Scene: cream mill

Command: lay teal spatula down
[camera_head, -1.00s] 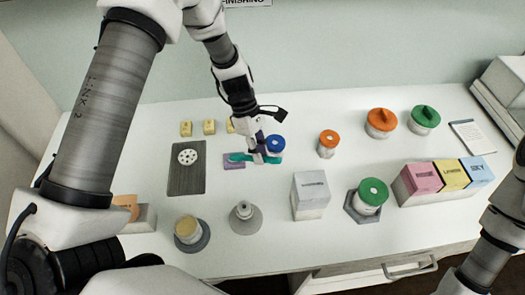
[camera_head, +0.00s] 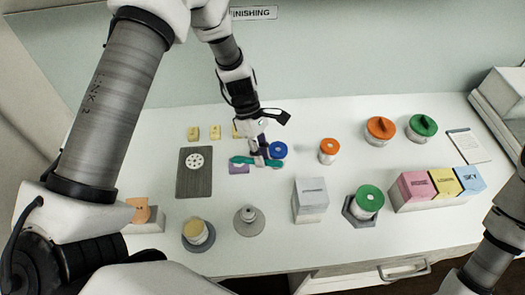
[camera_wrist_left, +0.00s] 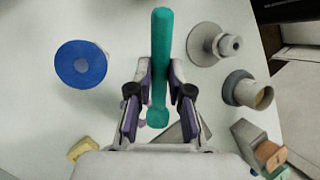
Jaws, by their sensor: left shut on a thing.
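The teal spatula (camera_head: 240,160) lies about level in the head view, just in front of the blue-lidded jar (camera_head: 277,150). My left gripper (camera_head: 259,157) is shut on it. In the left wrist view the spatula (camera_wrist_left: 161,38) runs between the two fingers of the left gripper (camera_wrist_left: 160,75). A small purple pad (camera_head: 238,169) shows below the spatula, partly hidden by it. I cannot tell whether the spatula touches the pad or table. My right gripper is out of view; only part of that arm shows at the right edge.
A dark board (camera_head: 195,180) with a white perforated disc is to the left. Several yellow blocks (camera_head: 214,132) stand behind. In front are a grey cone-shaped stand (camera_head: 248,221) and a white box (camera_head: 310,202). An orange-lidded jar (camera_head: 328,150) stands right of the blue one.

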